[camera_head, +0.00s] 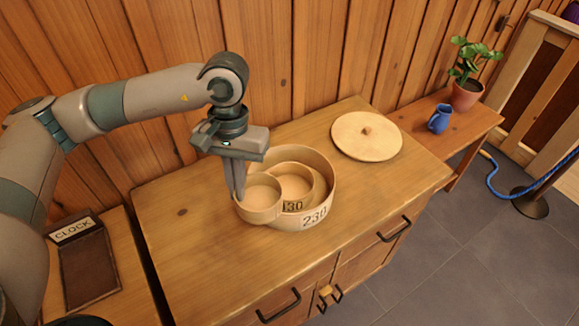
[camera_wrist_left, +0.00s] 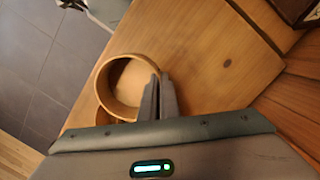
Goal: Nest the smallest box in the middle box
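The smallest box (camera_head: 259,208) is a round, pale wooden tub with its open side up. My left gripper (camera_head: 238,193) points down at its left rim, with the fingers close together on the wall. In the left wrist view the smallest box (camera_wrist_left: 104,84) is beside the fingertips (camera_wrist_left: 159,98). The middle box (camera_head: 308,190), marked 130, sits inside the large box (camera_head: 327,196), marked 230. The smallest box overlaps their left front side in the head view and hides part of both. I cannot tell whether its base touches the cabinet top. My right gripper is not in view.
The boxes are on a wooden cabinet top (camera_head: 200,255). A round knobbed lid (camera_head: 367,143) lies at the back right. A lower side table holds a blue jug (camera_head: 439,119) and a potted plant (camera_head: 467,93). A plank wall stands behind. The cabinet top's left part is clear.

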